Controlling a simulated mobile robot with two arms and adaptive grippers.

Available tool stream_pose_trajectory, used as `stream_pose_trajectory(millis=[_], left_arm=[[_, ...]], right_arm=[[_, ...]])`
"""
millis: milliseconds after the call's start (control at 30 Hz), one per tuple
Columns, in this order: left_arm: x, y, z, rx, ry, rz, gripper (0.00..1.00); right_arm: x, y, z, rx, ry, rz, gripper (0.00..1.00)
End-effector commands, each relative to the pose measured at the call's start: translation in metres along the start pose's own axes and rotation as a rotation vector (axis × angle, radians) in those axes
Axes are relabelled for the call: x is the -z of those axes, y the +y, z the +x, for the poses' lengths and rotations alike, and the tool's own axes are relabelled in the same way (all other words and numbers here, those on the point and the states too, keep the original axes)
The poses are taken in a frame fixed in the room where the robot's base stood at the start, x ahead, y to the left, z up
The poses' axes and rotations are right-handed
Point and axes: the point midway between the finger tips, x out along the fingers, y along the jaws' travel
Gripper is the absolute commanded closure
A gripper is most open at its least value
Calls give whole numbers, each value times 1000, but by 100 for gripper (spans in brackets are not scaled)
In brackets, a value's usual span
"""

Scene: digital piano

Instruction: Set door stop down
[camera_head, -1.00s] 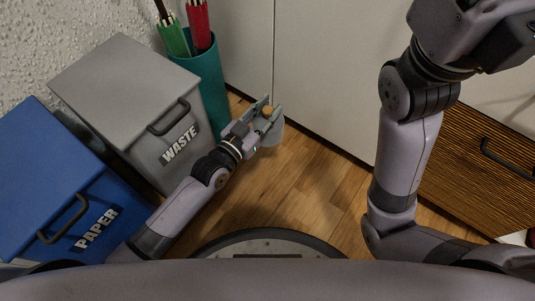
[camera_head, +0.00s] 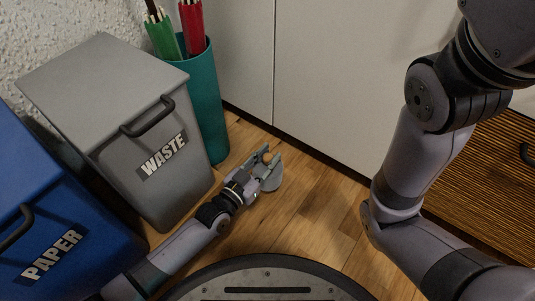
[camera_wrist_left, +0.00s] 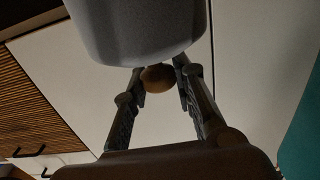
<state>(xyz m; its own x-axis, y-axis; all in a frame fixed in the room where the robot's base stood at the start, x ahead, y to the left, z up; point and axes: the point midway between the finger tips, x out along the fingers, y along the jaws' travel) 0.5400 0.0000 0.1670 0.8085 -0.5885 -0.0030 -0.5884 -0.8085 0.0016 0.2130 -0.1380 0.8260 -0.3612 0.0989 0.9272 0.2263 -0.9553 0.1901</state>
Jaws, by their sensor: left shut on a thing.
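The door stop (camera_head: 276,182) has a rounded grey body and a small brown knob on top. My left gripper (camera_head: 268,161) is shut on the knob, with the grey body below the fingers. In the left wrist view the brown knob (camera_wrist_left: 158,77) sits between the two fingertips, and the grey body (camera_wrist_left: 140,30) fills the top middle. The body is at or just above the wooden floor (camera_head: 318,200); I cannot tell whether it touches. My right arm shows at the right, but its gripper is out of view.
A grey WASTE bin (camera_head: 120,150) and a blue PAPER bin (camera_head: 50,215) stand at the left. A teal holder (camera_head: 206,110) with green and red rolled items is behind the gripper. White cabinet fronts (camera_head: 320,80) close off the back. Floor right of the door stop is clear.

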Motion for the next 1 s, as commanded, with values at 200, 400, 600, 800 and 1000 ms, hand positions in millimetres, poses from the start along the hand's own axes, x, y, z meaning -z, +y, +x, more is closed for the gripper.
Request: stream_pose_trajectory(millis=[200, 400, 600, 800, 1000], left_arm=[[-4, -1, 2, 1, 14, 1, 100], [-28, -1, 2, 2, 13, 1, 100], [-45, -1, 2, 1, 14, 0, 100], [-43, -1, 2, 1, 14, 0, 100], [-51, 0, 0, 0, 2, 0, 73]], right_arm=[[3, -2, -8, 0, 0, 0, 30], [9, -6, -25, 1, 1, 0, 30], [14, -8, -38, 1, 0, 0, 30], [13, -8, -37, 1, -1, 0, 30], [13, -8, -38, 1, -1, 0, 30]])
